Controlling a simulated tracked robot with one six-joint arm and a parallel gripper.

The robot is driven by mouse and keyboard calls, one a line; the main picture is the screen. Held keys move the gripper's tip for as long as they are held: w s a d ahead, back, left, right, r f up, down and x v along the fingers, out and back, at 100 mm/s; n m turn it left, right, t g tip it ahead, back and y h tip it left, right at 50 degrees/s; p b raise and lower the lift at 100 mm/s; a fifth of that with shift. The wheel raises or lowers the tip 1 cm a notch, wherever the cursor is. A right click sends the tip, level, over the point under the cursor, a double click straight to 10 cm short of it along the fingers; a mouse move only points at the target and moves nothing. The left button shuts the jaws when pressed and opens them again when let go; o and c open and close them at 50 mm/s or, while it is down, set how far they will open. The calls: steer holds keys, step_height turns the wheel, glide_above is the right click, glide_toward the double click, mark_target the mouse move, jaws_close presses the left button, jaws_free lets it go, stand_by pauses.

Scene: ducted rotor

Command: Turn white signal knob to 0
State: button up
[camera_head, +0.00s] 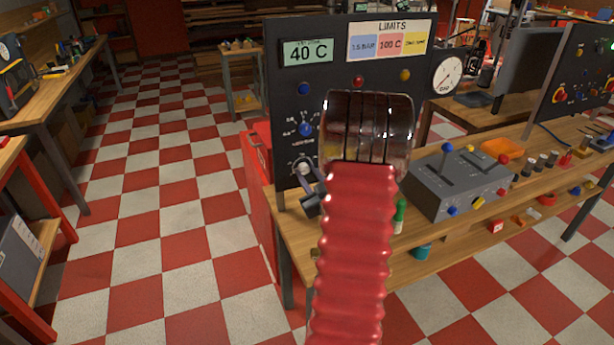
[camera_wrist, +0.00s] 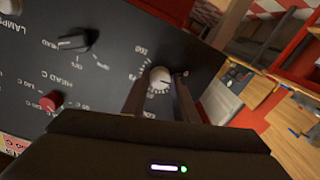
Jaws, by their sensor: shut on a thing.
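In the wrist view the small white knob (camera_wrist: 160,78) sits on the dark panel, with a ring of printed scale marks around it. My gripper (camera_wrist: 160,92) has one dark finger on each side of the knob and is shut on it. The knob's exact setting is too small to read. In the head view a white knob (camera_head: 303,167) shows low on the left of the upright panel, with my dark gripper (camera_head: 312,199) at its lower right. My red ribbed arm hides part of the panel there.
In the wrist view a black knob (camera_wrist: 75,42) and a red knob (camera_wrist: 50,101) are left of my gripper. In the head view a blue knob (camera_head: 305,129) is above the white one. A grey lever box (camera_head: 455,182) stands on the bench; checkered floor is open at left.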

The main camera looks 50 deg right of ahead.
steer(key=n, duration=0.5)
steer(key=shift+w+a, duration=0.2)
steer(key=shift+w, duration=0.05)
stand_by(0.3)
steer(key=o, duration=1.1)
steer(key=shift+s, duration=0.1)
steer(key=shift+c, duration=0.2)
steer(key=shift+d, duration=0.1)
steer(key=shift+s+a, duration=0.2)
steer(key=shift+s, duration=0.3)
steer(key=v, duration=1.2)
steer(key=shift+s+a, duration=0.2)
steer(key=shift+s, duration=0.1)
